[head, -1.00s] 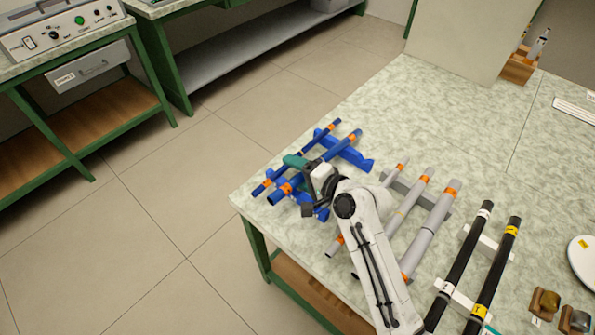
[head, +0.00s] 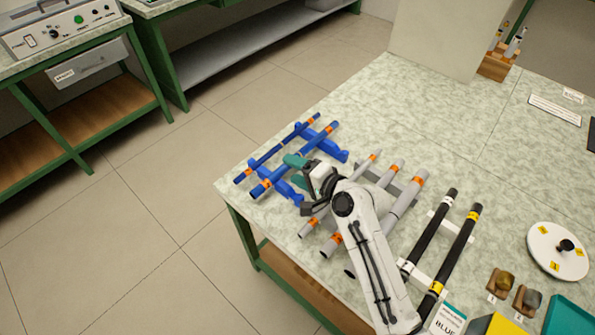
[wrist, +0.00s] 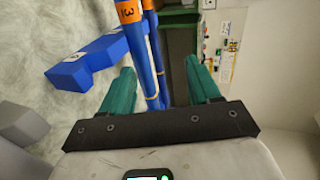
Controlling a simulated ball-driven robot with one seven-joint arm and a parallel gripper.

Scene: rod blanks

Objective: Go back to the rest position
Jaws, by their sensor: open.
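My gripper (head: 292,160), with teal fingers, is open and empty. In the head view it is by the right side of the blue rods, near the blue rack (head: 335,154). My arm hides part of the grey rods (head: 402,200).
Grey rods with orange bands lie on a grey rack right of the blue ones. Two black rods (head: 450,245) lie on a white rack. A white disc (head: 557,250) and a wooden holder (head: 496,66) stand farther right. The table's back middle is clear.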

